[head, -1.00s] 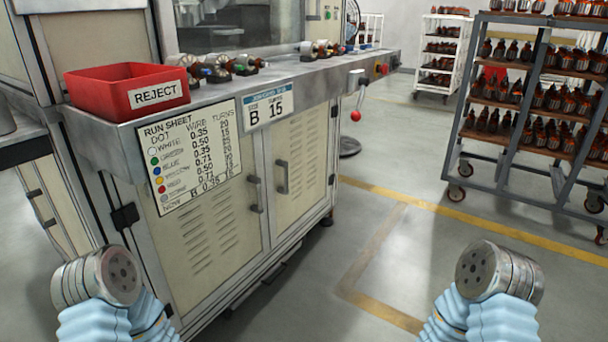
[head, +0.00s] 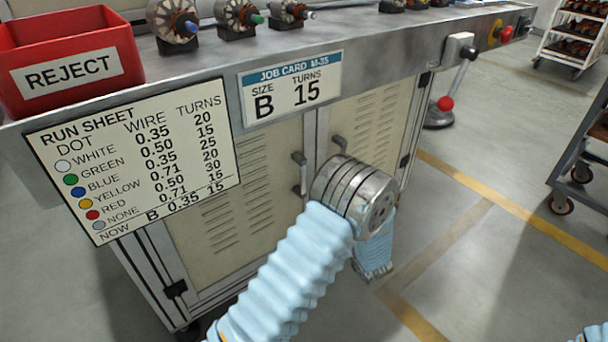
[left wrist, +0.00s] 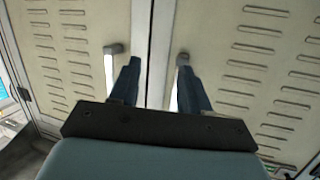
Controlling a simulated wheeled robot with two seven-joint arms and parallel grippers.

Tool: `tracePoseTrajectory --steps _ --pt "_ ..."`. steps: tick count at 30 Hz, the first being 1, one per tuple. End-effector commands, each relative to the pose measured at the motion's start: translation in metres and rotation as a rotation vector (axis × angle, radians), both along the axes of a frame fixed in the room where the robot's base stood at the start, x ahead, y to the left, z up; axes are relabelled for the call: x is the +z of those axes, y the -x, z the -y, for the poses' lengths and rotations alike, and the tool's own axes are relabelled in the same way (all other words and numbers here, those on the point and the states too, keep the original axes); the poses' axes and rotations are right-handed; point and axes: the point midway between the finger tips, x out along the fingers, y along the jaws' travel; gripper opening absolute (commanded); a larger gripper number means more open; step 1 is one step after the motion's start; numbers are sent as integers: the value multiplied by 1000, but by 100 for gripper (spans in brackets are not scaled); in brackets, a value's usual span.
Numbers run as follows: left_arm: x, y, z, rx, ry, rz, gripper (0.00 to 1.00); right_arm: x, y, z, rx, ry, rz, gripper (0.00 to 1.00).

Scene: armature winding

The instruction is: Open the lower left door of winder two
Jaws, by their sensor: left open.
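The lower left door (head: 245,225) of the winder's cabinet is shut, cream with louvre slots; it also shows in the left wrist view (left wrist: 75,45). Its upright bar handle (head: 300,175) is near its right edge and shows in the left wrist view (left wrist: 110,70). The right door (head: 375,112) is also shut, with its own handle (head: 338,143). My left arm reaches toward the doors in the head view. In the left wrist view my left gripper (left wrist: 160,78) is open, its fingers spanning the door seam. Each finger overlaps one handle; contact cannot be told. My right gripper is out of view.
The run sheet (head: 135,165) and job card (head: 290,88) hang in front. A red-knobbed lever (head: 446,103) is at right.

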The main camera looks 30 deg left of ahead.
Motion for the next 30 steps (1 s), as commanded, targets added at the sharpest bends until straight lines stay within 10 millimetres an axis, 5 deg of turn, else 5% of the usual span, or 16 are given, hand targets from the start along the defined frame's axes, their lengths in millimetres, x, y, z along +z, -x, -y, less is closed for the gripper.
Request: tracePoseTrajectory --steps 3,7,11,24,30 --pt "57 2 4 164 -116 133 47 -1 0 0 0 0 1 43" --pt "83 10 4 264 -165 188 47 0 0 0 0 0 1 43" --pt "87 7 -10 284 -172 193 47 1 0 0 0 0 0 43" --pt "86 -29 -98 280 -170 192 47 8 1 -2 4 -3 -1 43" --pt "85 -38 -118 277 -169 191 47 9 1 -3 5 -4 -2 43"
